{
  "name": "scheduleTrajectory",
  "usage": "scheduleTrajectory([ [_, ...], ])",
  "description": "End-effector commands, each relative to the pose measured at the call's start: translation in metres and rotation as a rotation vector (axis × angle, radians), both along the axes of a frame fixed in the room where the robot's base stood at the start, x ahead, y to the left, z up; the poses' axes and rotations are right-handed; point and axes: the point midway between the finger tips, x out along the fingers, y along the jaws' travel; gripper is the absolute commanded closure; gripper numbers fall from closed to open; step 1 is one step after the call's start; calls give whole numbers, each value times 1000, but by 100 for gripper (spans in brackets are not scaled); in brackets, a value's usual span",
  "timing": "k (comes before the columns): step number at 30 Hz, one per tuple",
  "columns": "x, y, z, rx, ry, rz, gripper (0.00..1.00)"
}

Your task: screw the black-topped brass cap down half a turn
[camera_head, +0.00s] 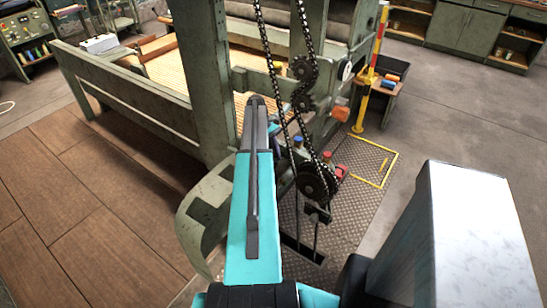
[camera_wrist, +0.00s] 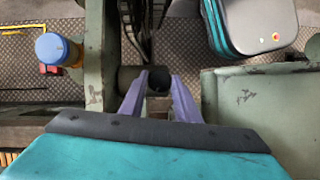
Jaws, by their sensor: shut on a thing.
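My gripper (camera_wrist: 158,77) shows in the wrist view, with its two pale purple fingers closed around a dark round cap top (camera_wrist: 158,84). The cap sits between the fingertips at the end of a grey-green pipe or bar, and a finger touches it on either side. Its brass part is hidden from this view. In the head view my teal arm reaches forward to the machine frame, and I cannot make out the fingers or the black-topped cap there.
A blue-topped brass cap (camera_wrist: 51,48) stands left of my gripper; it also shows in the head view (camera_head: 298,140). Green machine posts (camera_head: 205,70) stand close around the arm. Chains (camera_head: 279,90) hang just right of it. An orange part (camera_head: 341,114) sticks out farther right.

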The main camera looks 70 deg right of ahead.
Motion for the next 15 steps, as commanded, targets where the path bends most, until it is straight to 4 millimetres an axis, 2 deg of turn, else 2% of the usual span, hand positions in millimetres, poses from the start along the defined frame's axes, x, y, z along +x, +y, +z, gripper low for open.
scheduleTrajectory([
  [6, 0, -2, 1, -3, -1, -93, 93],
  [15, 0, -2, 1, -3, -2, -127, 93],
])
